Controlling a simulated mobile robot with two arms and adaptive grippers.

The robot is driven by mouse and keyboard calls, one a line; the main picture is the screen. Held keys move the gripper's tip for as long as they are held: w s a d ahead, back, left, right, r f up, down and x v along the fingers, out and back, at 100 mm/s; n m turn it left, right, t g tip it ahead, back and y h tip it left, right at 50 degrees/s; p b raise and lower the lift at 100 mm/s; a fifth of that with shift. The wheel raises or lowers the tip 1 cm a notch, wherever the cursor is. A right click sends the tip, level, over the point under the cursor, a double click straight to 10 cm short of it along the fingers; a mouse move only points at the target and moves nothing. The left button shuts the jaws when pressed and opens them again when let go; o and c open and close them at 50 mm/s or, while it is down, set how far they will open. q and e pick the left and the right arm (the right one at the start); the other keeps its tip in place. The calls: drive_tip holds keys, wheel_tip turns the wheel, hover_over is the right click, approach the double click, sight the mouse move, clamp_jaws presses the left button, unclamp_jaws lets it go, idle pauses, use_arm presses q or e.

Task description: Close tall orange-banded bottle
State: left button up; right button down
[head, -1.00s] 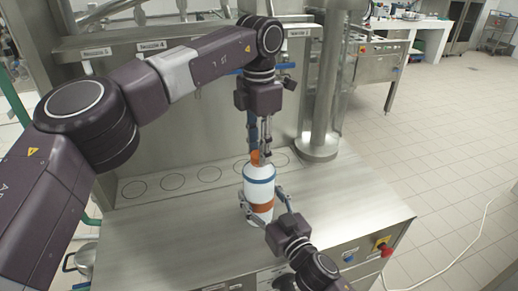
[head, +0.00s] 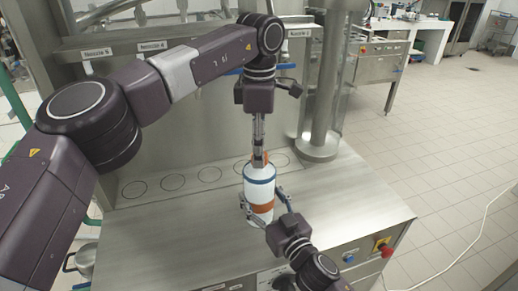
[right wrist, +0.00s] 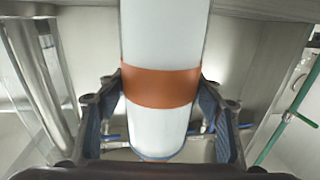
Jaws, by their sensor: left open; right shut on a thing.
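The tall white bottle (head: 259,187) has an orange band low on its body and a blue band near its shoulder. It stands upright in the head view. My right gripper (head: 263,202) is shut on it from the front right. In the right wrist view the bottle (right wrist: 163,40) is between the fingers, near the orange band. An orange cap (head: 255,160) shows at the bottle's top, partly hidden by fingers. My left gripper (head: 258,160) points down from above, open, with its fingers at the cap. Whether they touch it I cannot tell.
The steel worktop (head: 170,235) has a row of marked circles (head: 172,182) along its back. A vertical steel column (head: 319,110) stands behind and right of the bottle. A red knob (head: 386,251) is on the front right edge. The worktop's left side is clear.

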use_arm(q)
wheel_tip(320, 180, up, 4)
drive_tip(key=shift+r, duration=0.1)
idle(0.4)
drive_tip(key=n, duration=0.2)
drive_tip(key=r+n, duration=0.1)
drive_tip(key=n, duration=0.3)
drive_tip(key=shift+r, duration=0.25)
drive_tip(key=n, duration=0.2)
drive_tip(key=r+n, duration=0.1)
drive_tip(key=n, duration=0.4)
drive_tip(key=shift+r, duration=0.3)
drive_tip(key=shift+f, duration=0.1)
drive_tip(key=shift+f, duration=3.9)
drive_tip(key=shift+c, duration=0.4)
